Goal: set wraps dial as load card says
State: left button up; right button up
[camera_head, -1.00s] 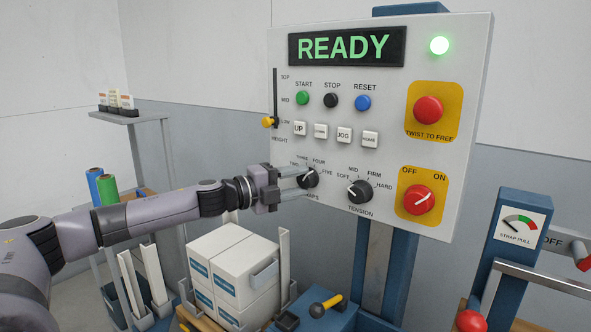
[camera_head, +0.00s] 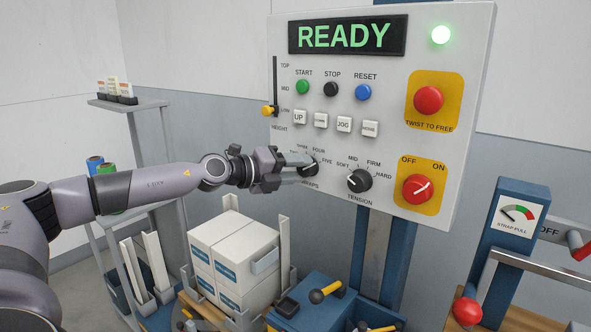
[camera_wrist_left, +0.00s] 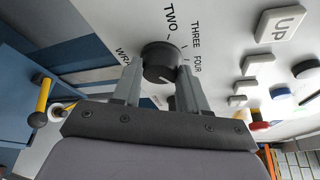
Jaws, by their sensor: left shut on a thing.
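The wraps dial (camera_head: 311,168) is a black round knob low on the left of the white control panel, with labels up to FIVE around it. My left gripper (camera_head: 302,171) is shut on it, partly covering the dial and its labels. In the left wrist view, the two fingers of the gripper (camera_wrist_left: 160,72) sit on either side of the dial (camera_wrist_left: 158,54), near TWO, THREE and FOUR. A pale mark shows on the knob, but I cannot tell which number it points to. Several cards (camera_head: 112,88) stand on a shelf at the left, too small to read. My right gripper is out of view.
The tension dial (camera_head: 359,180) is close to the right of the wraps dial. White push buttons (camera_head: 343,125) are above, and the yellow-backed OFF/ON switch (camera_head: 417,188) is farther right. White boxes (camera_head: 230,262) stand below my arm. The display (camera_head: 347,36) reads READY.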

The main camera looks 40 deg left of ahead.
pick_arm(q)
jog(key=shift+m, duration=0.3)
dwell(0.6)
jog(key=o, duration=1.1)
jog(key=shift+c, duration=0.2)
jog(key=b+v, duration=0.4)
jog(key=v, duration=0.3)
jog(key=shift+r+b, duration=0.15)
jog(key=shift+b, duration=0.2)
